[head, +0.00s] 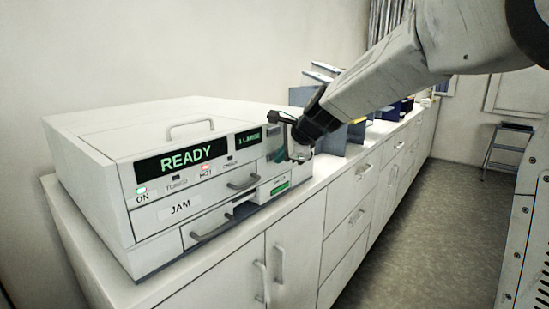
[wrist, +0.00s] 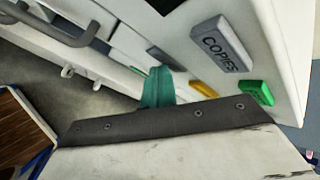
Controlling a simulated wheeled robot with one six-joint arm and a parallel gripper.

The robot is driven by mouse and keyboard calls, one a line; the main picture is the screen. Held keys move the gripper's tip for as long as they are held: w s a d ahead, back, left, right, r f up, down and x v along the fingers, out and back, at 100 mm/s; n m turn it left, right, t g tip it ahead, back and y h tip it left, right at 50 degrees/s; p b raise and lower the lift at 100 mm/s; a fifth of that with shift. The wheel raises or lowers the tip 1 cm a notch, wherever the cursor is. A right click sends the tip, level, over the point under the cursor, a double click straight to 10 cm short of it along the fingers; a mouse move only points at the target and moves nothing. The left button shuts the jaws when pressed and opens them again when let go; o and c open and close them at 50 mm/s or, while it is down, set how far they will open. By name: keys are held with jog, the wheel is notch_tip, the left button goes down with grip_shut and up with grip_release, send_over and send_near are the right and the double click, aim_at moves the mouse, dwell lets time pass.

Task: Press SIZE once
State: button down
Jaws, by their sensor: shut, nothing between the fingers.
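The white copier (head: 100,170) stands on the counter, with a READY display (head: 182,157) and a smaller "1 LARGE" display (head: 249,138). My gripper (head: 299,153) is shut and empty at the right end of the copier's front, by the control area. It hides part of that area; whether it touches cannot be told. In the wrist view a grey COPIES button (wrist: 222,43), a yellow button (wrist: 204,88) and a green button (wrist: 257,93) show on the white panel. I can read no SIZE label in either view.
Blue-grey dividers (head: 333,140) stand on the counter beyond my gripper. White cabinets (head: 342,235) run below.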

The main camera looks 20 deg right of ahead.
jog(key=shift+s+d, duration=0.5)
jog(key=shift+s, duration=0.2)
jog(key=s+d, duration=0.1)
jog(key=s, duration=0.1)
jog(key=s+d, duration=0.2)
dwell(0.3)
dwell(0.5)
jog(key=s+d+f+n+g+h, duration=0.1)
jog(key=s+f+n+g, duration=0.2)
jog(key=s+n, duration=0.6)
jog(key=s+d+f+n+g+h, duration=0.1)
jog(key=s+n, duration=0.8)
jog(key=s, duration=1.8)
notch_tip(320, 180, down, 2)
jog(key=g+h, duration=0.1)
jog(key=g, duration=0.2)
jog(key=shift+s+f+n+h, duration=0.15)
jog(key=shift+n+h, duration=0.15)
jog(key=shift+n, duration=0.1)
